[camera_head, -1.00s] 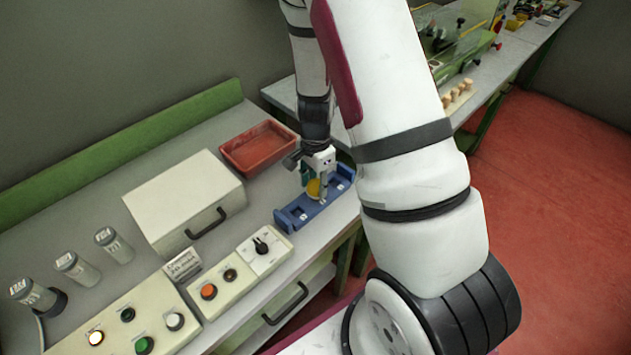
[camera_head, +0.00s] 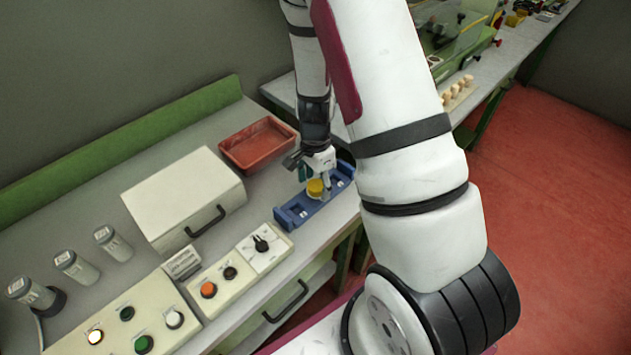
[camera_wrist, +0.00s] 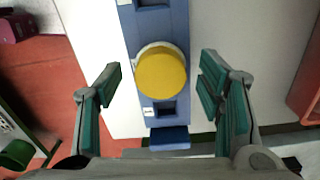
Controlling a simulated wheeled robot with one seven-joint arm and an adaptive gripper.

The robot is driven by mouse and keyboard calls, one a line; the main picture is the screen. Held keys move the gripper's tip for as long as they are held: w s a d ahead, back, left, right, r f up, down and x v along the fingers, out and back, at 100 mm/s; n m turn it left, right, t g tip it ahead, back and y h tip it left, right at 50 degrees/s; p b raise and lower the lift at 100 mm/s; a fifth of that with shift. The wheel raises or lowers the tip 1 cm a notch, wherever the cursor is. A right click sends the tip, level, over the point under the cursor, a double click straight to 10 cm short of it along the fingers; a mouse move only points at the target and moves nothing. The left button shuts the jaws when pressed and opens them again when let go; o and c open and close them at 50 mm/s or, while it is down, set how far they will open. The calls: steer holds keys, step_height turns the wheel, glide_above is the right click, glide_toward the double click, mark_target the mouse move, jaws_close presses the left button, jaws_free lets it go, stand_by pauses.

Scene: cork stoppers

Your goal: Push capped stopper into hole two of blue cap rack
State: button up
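The blue cap rack (camera_head: 325,207) lies near the front edge of the table; its body also shows in the wrist view (camera_wrist: 160,20). The capped stopper, with a round yellow cap (camera_wrist: 161,73), stands in the rack, and its cap also shows in the head view (camera_head: 316,187). A pale rim shows beside the cap. The hole under it is hidden, so I cannot tell its number or how deep the stopper sits. My gripper (camera_wrist: 160,72) is open above the rack, with its green-padded fingers on either side of the cap and clear of it.
A red tray (camera_head: 258,146) lies behind the rack. A white box with a handle (camera_head: 186,198) and control panels (camera_head: 225,283) stand to the left. An empty square recess (camera_wrist: 165,109) shows beside the cap. Pale stoppers (camera_head: 458,92) stand on the far table.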

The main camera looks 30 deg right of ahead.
steer(key=shift+r, duration=0.1)
step_height(320, 180, up, 12)
stand_by(0.6)
stand_by(0.4)
step_height(320, 180, up, 14)
steer(key=n+t+y, duration=0.1)
steer(key=n+t, duration=0.2)
steer(key=n, duration=0.5)
glide_above(314, 186)
steer(key=s+a, duration=0.4)
steer(key=a, duration=0.3)
steer(key=s+a+r+n+t+h, duration=0.1)
steer(key=s+a+r+n, duration=0.3)
steer(key=s+r+n, duration=0.5)
steer(key=shift+s+r+t, duration=0.7)
steer(key=shift+s+t, duration=0.1)
steer(key=shift+s, duration=0.85)
